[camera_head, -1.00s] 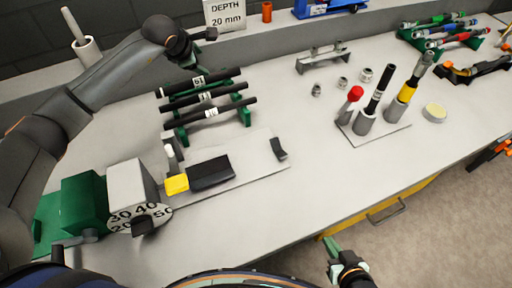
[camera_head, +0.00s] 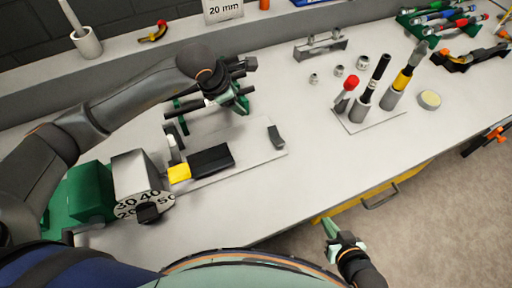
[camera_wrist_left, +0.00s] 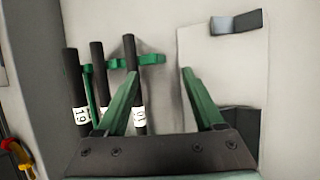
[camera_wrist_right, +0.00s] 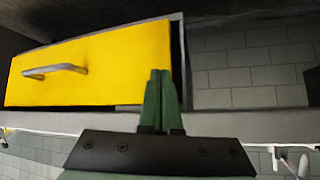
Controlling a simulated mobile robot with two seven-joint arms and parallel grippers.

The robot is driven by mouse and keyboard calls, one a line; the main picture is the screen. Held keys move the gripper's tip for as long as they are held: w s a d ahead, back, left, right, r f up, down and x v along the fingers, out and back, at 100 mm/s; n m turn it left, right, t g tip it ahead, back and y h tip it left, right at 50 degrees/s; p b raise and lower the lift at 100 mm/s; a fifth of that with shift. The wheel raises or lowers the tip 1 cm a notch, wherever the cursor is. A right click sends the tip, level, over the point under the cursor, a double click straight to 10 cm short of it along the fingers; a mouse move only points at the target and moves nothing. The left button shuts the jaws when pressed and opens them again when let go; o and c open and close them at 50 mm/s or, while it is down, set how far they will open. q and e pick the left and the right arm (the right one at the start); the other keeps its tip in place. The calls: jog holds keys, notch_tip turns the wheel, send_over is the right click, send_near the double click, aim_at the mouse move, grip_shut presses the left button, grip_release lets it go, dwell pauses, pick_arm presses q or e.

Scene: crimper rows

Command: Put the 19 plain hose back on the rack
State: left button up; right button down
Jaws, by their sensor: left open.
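The hose labelled 19 (camera_wrist_left: 75,90) is a black hose, leftmost of three on the green rack (camera_wrist_left: 150,60) in the left wrist view. A middle hose (camera_wrist_left: 97,60) and a right hose (camera_wrist_left: 130,50) lie beside it; the right one's label is not clearly readable. My left gripper (camera_head: 230,100) is open over the rack, and in its wrist view its fingers (camera_wrist_left: 165,85) are spread with the right hose near the left finger. In the head view my arm hides much of the rack. My right gripper (camera_head: 333,238) is shut and empty, fingers together (camera_wrist_right: 160,100), off the bench's front.
A machine with a numbered dial (camera_head: 145,205) stands at the bench's left. A black block with a yellow end (camera_head: 210,160) lies on a plate. An upright black hose (camera_head: 378,72) and other upright tools stand on a pale base. A yellow drawer (camera_wrist_right: 100,70) is below.

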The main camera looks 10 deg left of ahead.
pick_arm(q)
jog(key=s+d, duration=0.2)
jog(key=s, duration=0.2)
jog(key=s+d+g+h+p, duration=0.1)
jog(key=s+d, duration=0.1)
jog(key=s, duration=0.2)
jog(key=s+d+g, duration=0.1)
jog(key=s+d, duration=0.2)
jog(key=s, duration=0.1)
jog(key=shift+s+f+n+h, duration=0.25)
jog(key=shift+s+n+h, duration=0.05)
jog(key=shift+n, duration=0.1)
jog(key=shift+s+d, duration=0.35)
jog(key=shift+s, duration=0.35)
